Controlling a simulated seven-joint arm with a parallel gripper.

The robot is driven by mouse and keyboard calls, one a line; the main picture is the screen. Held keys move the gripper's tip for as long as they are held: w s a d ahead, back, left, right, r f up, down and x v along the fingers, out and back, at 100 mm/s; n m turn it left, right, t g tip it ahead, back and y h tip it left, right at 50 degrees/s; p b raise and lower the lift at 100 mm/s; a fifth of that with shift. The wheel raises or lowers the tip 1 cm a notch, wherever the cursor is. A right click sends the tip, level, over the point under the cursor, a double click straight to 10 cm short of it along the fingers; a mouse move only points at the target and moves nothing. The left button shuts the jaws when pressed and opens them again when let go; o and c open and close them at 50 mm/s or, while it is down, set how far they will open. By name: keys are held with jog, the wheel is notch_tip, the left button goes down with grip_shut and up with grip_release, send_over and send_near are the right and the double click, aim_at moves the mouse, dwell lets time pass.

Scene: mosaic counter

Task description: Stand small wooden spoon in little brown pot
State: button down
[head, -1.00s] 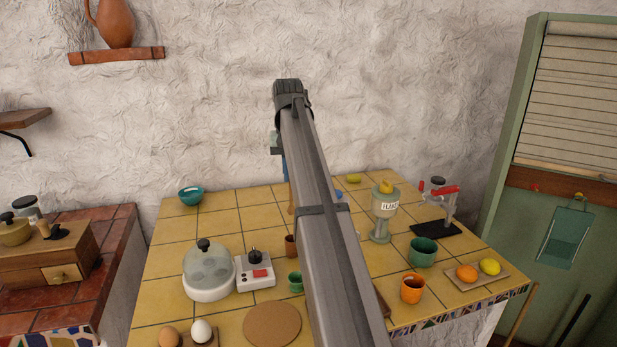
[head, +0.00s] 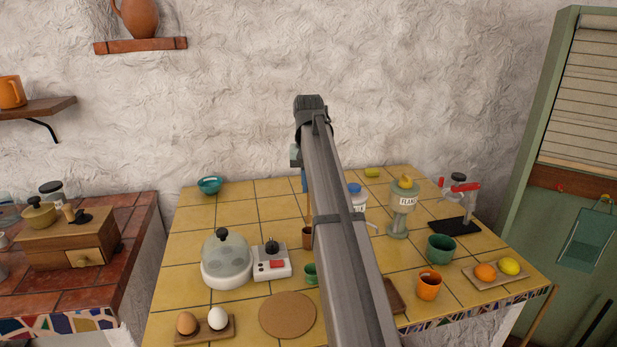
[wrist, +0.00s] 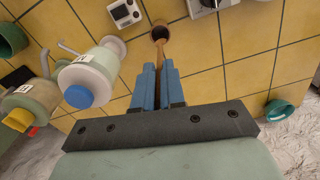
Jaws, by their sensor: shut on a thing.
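The small wooden spoon (wrist: 160,54) is held in my gripper (wrist: 159,68), whose blue fingers are shut on it. In the wrist view its free end overlaps the mouth of the little brown pot (wrist: 160,34). In the head view the spoon (head: 308,207) hangs upright, partly behind my arm, with its lower end at or just above the brown pot (head: 307,240). I cannot tell whether the end is inside the mouth. The pot stands upright on the yellow tiles, partly covered by my arm.
A white device with a black knob (head: 271,261) and a small green cup (head: 311,273) stand close to the pot. A blue-lidded jar (wrist: 87,80) is beside my gripper. A glass-domed dish (head: 227,260) is at left. Tiles behind the pot are clear.

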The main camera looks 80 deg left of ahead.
jog(key=shift+f, duration=2.8)
jog(key=c, duration=1.1)
grip_release()
jog(key=shift+c, duration=0.2)
jog(key=shift+r, duration=0.1)
notch_tip(320, 180, up, 14)
jog(key=shift+f, duration=0.2)
